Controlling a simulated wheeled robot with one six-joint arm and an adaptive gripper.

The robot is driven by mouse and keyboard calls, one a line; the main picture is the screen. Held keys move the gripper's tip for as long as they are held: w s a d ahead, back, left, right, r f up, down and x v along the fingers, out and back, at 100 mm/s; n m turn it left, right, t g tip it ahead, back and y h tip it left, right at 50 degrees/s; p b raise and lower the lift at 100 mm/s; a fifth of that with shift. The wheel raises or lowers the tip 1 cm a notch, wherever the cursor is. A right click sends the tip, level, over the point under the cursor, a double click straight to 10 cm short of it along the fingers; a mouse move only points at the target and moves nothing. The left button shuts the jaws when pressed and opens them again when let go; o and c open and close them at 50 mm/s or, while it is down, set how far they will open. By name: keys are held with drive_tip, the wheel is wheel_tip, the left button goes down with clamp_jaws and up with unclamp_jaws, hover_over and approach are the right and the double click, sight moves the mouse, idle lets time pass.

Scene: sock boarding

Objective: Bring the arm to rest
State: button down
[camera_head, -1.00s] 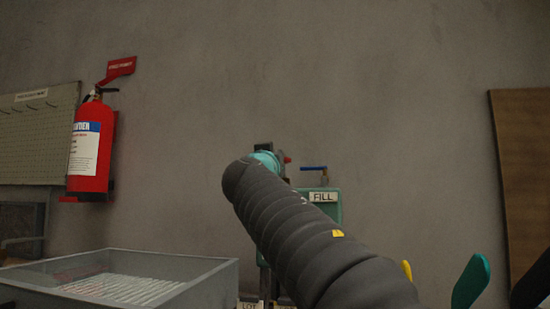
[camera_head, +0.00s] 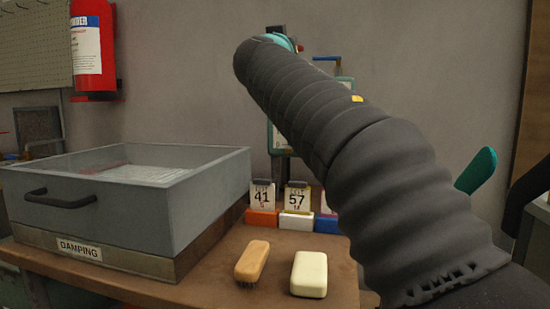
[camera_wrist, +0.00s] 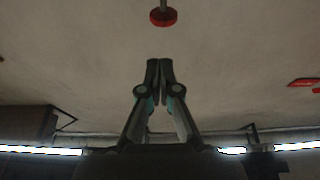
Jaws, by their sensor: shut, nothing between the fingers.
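My arm (camera_head: 340,130), in a dark ribbed sleeve, rises from the lower right of the head view toward the upper middle. Its far end hides my gripper there. In the wrist view, my gripper (camera_wrist: 160,64) has its two fingers together at the tips. It is empty, with a plain pale surface beyond it and nothing touching the fingers.
A grey damping tray (camera_head: 120,225) with a black handle stands on the brown bench (camera_head: 215,285). A wooden brush (camera_head: 252,261) and a cream block (camera_head: 309,274) lie at the front. Number cards (camera_head: 263,197) stand behind. A red extinguisher (camera_head: 93,45) hangs on the wall.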

drive_tip(key=s+d+f+n+g+p, duration=0.1)
drive_tip(key=s+d+f+g, duration=0.25)
drive_tip(key=f, duration=0.45)
drive_tip(key=s+d+f+g+y+p, duration=0.1)
drive_tip(key=s+d+f+g, duration=0.1)
drive_tip(key=s+d+f, duration=0.45)
drive_tip(key=s+d+f+n+g+p, duration=0.1)
drive_tip(key=s+d+f+g+p, duration=0.15)
drive_tip(key=f, duration=0.65)
drive_tip(key=s+a+f+n+g+y+p, duration=0.1)
drive_tip(key=s+f+g+y, duration=0.4)
drive_tip(key=s+f, duration=1.8)
wheel_tip(320, 180, down, 3)
drive_tip(key=shift+s+a+f+g+p, duration=0.1)
drive_tip(key=shift+s+a+g+p, duration=0.25)
drive_tip(key=shift+g, duration=0.85)
drive_tip(key=shift+d, duration=0.15)
